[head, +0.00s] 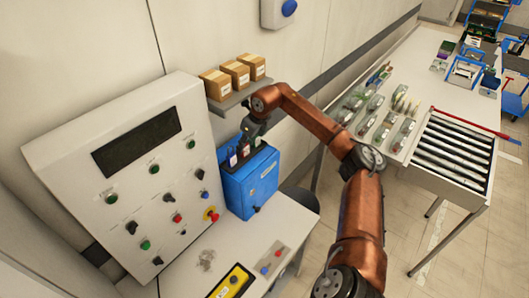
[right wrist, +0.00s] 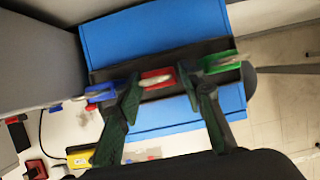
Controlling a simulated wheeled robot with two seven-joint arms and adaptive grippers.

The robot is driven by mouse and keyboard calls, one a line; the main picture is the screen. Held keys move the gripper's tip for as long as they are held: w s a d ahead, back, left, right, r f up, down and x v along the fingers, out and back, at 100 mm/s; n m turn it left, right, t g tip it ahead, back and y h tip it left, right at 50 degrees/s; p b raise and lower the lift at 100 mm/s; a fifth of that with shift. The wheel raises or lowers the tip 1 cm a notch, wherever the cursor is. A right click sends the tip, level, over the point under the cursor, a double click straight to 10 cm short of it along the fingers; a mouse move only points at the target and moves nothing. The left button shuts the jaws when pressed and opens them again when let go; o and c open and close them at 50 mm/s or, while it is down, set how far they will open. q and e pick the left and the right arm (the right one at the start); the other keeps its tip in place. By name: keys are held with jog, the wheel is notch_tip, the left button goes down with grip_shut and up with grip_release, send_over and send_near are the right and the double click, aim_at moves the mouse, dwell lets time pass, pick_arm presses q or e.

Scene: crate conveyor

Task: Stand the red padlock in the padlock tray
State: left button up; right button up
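The blue box (head: 251,185) beside the control panel has a dark tray along its top, and this padlock tray (right wrist: 215,47) shows in the right wrist view. The red padlock (right wrist: 157,78) is in the tray's row, between a blue padlock (right wrist: 100,93) on the left and a green padlock (right wrist: 222,62) on the right. My right gripper (right wrist: 166,88) has its fingers on both sides of the red padlock, with a gap at the right finger. In the head view my right gripper (head: 253,135) is above the box, partly hiding the padlocks. My left gripper is not in view.
A shelf with several cardboard boxes (head: 237,73) is on the wall just above my right gripper. The control panel (head: 125,170) stands close on the left. A yellow button box (head: 232,283) lies on the bench. A roller conveyor (head: 452,150) is at the right.

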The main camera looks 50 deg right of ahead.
jog(key=shift+v, duration=1.25)
jog(key=s, duration=0.7)
jog(key=shift+s+d+f+b, duration=0.1)
jog(key=shift+s+d+b, duration=0.1)
jog(key=shift+d+b, duration=0.15)
jog(key=shift+s+d+p, duration=0.15)
jog(key=shift+s+p, duration=1.2)
jog(key=shift+s, duration=0.9)
